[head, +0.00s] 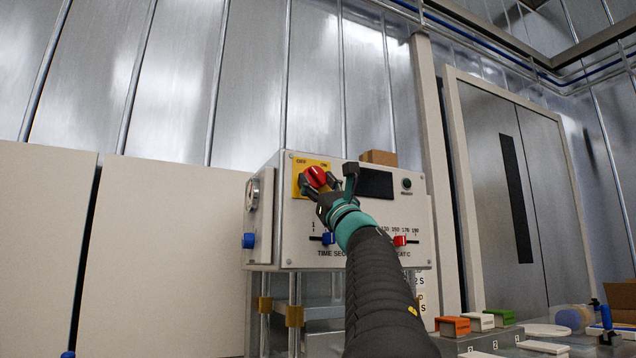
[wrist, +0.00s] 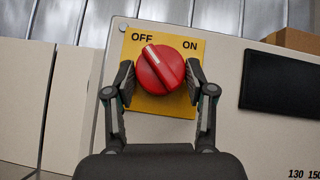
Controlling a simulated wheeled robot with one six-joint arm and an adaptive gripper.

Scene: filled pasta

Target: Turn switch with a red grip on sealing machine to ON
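The sealing machine (head: 300,225) is a pale box with a yellow plate (wrist: 185,105) marked OFF at left and ON at right.
A dark display (head: 375,183) and a green button (head: 407,184) are right of the switch. Blue (head: 328,238) and red (head: 400,241) sliders sit below. A cardboard box (head: 379,157) is behind the machine's top. Coloured blocks (head: 452,326) stand on the lower right table.

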